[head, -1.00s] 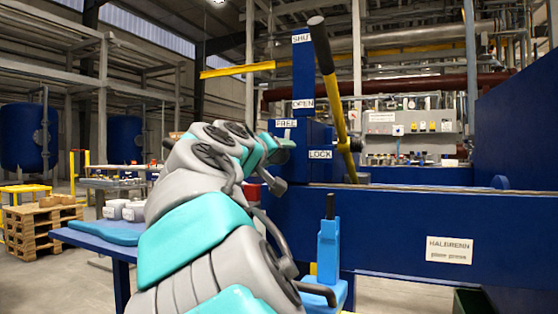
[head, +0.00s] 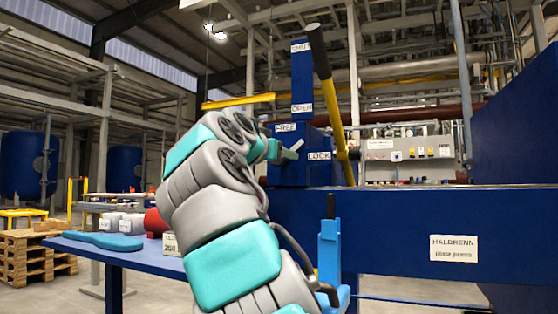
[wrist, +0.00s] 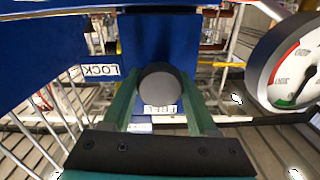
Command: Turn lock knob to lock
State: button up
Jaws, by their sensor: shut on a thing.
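The lock knob (wrist: 158,83) shows in the wrist view as a dark round cap in front of a blue plate. My gripper (wrist: 160,103) has its two green fingers on either side of the knob and is shut on it. A LOCK label (wrist: 100,70) lies left of the knob, and another label (wrist: 160,109) sits just below it, too small to read surely. In the head view my gripper (head: 284,151) is at the blue box (head: 319,172), between the FREE label (head: 286,127) and the LOCK label (head: 319,156). My arm hides much of the knob there.
A yellow lever (head: 340,135) with a black grip stands beside the blue post (head: 302,75) marked SHUT and OPEN. A round gauge (wrist: 298,65) is close on the right in the wrist view. A long blue beam (head: 400,215) runs right. A blue table (head: 140,258) stands left.

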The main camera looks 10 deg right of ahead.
jog(key=shift+f+m, duration=0.1)
jog(key=shift+m, duration=3.7)
jog(key=shift+s+d, duration=0.1)
jog(key=o, duration=1.4)
jog(key=shift+c, duration=0.2)
